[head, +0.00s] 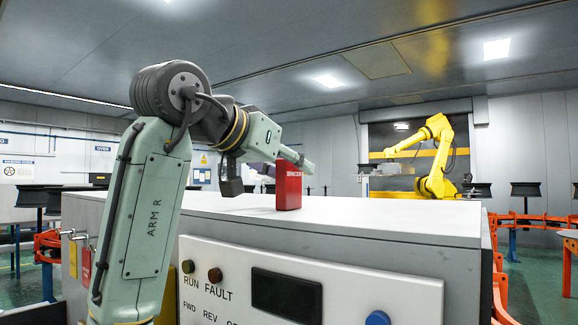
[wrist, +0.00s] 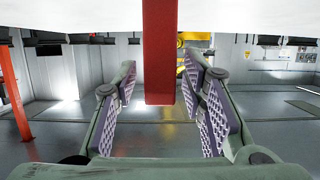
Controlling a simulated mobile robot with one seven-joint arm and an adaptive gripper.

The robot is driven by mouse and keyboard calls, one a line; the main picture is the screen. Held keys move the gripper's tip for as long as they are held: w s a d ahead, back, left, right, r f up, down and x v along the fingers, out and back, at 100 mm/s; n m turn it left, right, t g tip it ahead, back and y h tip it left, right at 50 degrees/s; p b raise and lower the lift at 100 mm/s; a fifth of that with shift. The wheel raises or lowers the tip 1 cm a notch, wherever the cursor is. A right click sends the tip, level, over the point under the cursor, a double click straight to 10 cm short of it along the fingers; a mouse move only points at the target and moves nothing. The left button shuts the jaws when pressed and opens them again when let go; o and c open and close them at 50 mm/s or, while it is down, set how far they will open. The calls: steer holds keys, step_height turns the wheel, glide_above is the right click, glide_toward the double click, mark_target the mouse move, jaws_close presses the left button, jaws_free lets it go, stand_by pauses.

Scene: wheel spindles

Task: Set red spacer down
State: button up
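The red spacer (head: 289,188) is a block with white lettering near its top. It stands upright on the white cabinet top (head: 400,212). My gripper (head: 292,163) reaches in from the left at the height of the spacer's upper part. In the wrist view, which looks upside down, the spacer (wrist: 160,55) shows between the two fingers of my gripper (wrist: 160,75). The fingers are spread, with a visible gap on each side of the spacer. The purple ribbed pads do not appear to touch it. How deep it sits between the fingers is hard to tell.
The cabinet front carries buttons, a dark display (head: 287,295) and a blue knob (head: 377,318). A yellow robot arm (head: 437,160) stands behind. Orange rails (head: 530,218) and dark wheel-like parts on stands (head: 527,189) lie beyond. The cabinet top around the spacer is clear.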

steer(key=shift+r, duration=0.15)
steer(key=b+v, duration=0.2)
steer(key=v, duration=1)
